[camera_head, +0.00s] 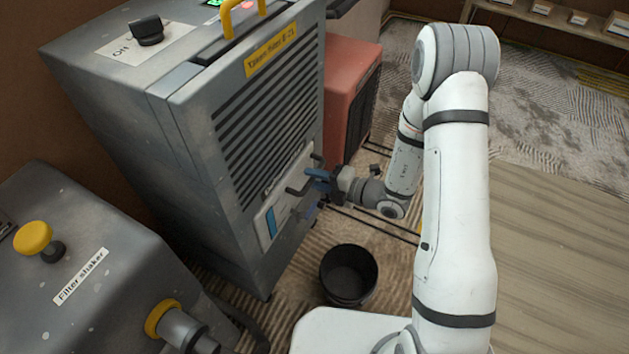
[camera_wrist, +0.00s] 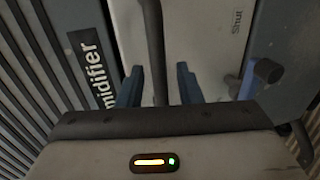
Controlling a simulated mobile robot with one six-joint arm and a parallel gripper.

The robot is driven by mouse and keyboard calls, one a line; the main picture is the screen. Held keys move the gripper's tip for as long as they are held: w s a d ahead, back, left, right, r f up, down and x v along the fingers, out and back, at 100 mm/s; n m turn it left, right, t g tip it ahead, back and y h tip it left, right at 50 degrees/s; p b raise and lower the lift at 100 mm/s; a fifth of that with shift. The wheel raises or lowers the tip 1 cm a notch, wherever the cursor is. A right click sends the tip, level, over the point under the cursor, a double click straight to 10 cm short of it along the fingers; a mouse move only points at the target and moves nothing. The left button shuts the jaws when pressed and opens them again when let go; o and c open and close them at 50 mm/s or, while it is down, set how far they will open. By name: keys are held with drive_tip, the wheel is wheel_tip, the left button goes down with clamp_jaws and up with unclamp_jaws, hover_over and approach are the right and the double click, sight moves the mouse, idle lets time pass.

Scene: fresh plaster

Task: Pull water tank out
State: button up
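The water tank's pale front (camera_head: 283,211) sits low in the side of a tall grey cabinet, with a blue strip on it. A dark bar handle (camera_head: 297,189) stands out from it. The pale front (camera_wrist: 205,45) and the upright handle (camera_wrist: 153,45) also show in the wrist view. My gripper (camera_head: 312,180) is at the handle. In the wrist view my gripper's blue fingers (camera_wrist: 160,88) are apart, one on each side of the handle, with gaps showing. A dark knob (camera_wrist: 266,72) is on the right, near a "Shut" label.
A black bucket (camera_head: 348,274) stands on the floor below my gripper. A red unit (camera_head: 350,85) stands behind the cabinet. A grey filter shaker (camera_head: 95,285) is at front left. Shelves (camera_head: 560,18) with small boxes are at the back right.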

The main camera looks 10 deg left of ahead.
drive_tip(key=shift+w+a+f, duration=0.1)
drive_tip(key=shift+w+a, duration=0.05)
drive_tip(key=shift+a, duration=0.35)
clamp_jaws()
